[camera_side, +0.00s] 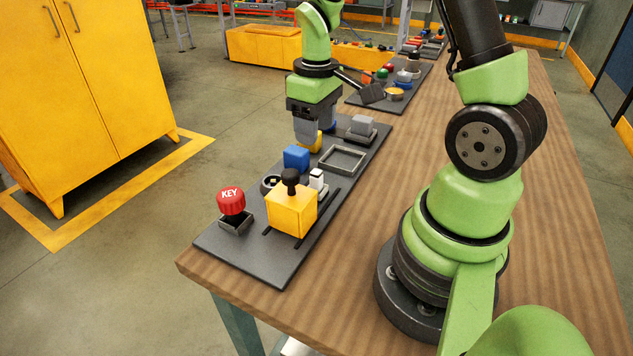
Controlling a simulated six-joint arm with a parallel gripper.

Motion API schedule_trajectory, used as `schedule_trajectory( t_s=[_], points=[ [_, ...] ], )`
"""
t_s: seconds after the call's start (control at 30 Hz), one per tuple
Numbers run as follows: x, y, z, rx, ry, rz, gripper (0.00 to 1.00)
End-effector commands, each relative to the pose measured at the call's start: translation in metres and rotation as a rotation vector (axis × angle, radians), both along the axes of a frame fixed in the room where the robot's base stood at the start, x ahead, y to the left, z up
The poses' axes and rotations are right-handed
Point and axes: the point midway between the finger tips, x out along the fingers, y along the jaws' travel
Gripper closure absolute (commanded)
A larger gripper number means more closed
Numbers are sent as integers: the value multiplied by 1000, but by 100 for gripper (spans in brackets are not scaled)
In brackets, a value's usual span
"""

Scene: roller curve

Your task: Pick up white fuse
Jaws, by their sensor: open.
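A small white block with a dark part, which looks like the white fuse (317,178), stands upright on the dark board (225,248), just behind the yellow block with the black knob. Its lower part is hidden by that block. My gripper (306,138) is open and points down above the board, behind and slightly left of the white fuse and apart from it. The gap between its fingers is hard to see from this side. A yellow object (315,144) and part of a blue one show behind the fingers.
A blue cube (296,157) sits just below my gripper in the picture. Nearby are an empty grey frame (343,160), a grey block (361,125), the yellow knob block (291,212) and a red KEY knob (231,202).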

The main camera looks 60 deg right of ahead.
Motion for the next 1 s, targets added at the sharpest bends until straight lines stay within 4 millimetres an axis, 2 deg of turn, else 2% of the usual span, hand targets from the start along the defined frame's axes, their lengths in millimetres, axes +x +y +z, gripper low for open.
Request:
schedule_trajectory(
  t_s=[0.3,0.57,0.8,1.0],
  points=[
    [-1,-5,-44,7,29,16,47],
    [0,-5,-65,5,25,15,47],
    [1,-7,-99,6,27,14,47],
    [1,-7,-110,5,22,14,47]
  ],
)
